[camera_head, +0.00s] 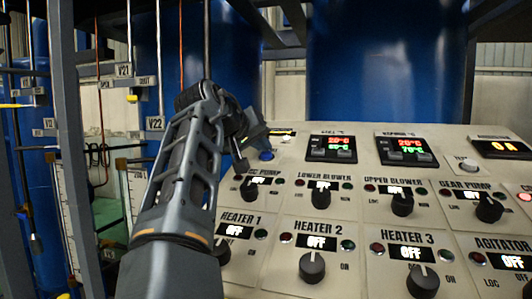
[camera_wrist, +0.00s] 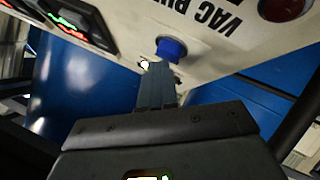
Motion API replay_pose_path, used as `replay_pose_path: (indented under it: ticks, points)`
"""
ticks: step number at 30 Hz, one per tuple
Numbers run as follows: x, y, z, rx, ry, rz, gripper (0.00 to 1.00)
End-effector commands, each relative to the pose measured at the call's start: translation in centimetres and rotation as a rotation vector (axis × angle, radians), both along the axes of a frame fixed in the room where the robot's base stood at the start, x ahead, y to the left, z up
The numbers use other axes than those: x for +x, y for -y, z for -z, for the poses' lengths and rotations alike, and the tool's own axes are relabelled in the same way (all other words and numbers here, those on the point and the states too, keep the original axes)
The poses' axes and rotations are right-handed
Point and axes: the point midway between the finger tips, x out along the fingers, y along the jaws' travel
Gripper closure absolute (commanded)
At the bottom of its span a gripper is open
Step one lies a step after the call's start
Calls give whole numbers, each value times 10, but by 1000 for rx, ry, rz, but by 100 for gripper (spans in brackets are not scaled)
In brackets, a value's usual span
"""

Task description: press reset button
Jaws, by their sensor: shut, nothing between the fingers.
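A blue round button (camera_head: 266,155) sits near the upper left edge of the sloped control panel (camera_head: 310,180). It is the likely reset button, but I cannot read a reset label on it. It also shows in the wrist view (camera_wrist: 171,48) beside large "VAC" lettering. My gripper (camera_head: 262,137) is at the panel's upper left corner, just above the blue button in the head view. In the wrist view my gripper (camera_wrist: 158,70) is shut and empty, its fingertips just below and left of the button. I cannot tell whether they touch it.
Several black rotary knobs, including the Heater 2 knob (camera_head: 312,267), stick out of the panel. Lit displays (camera_head: 408,147) line its upper part. Grey frame posts (camera_head: 70,150) stand at left. Large blue tanks (camera_head: 385,60) stand behind the panel.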

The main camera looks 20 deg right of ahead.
Motion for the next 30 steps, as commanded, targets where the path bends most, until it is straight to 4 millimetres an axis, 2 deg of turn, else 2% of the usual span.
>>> replay_pose_path:
  ticks: [30]
  points:
    - [3, 3, 10, 1, -3, 1, 100]
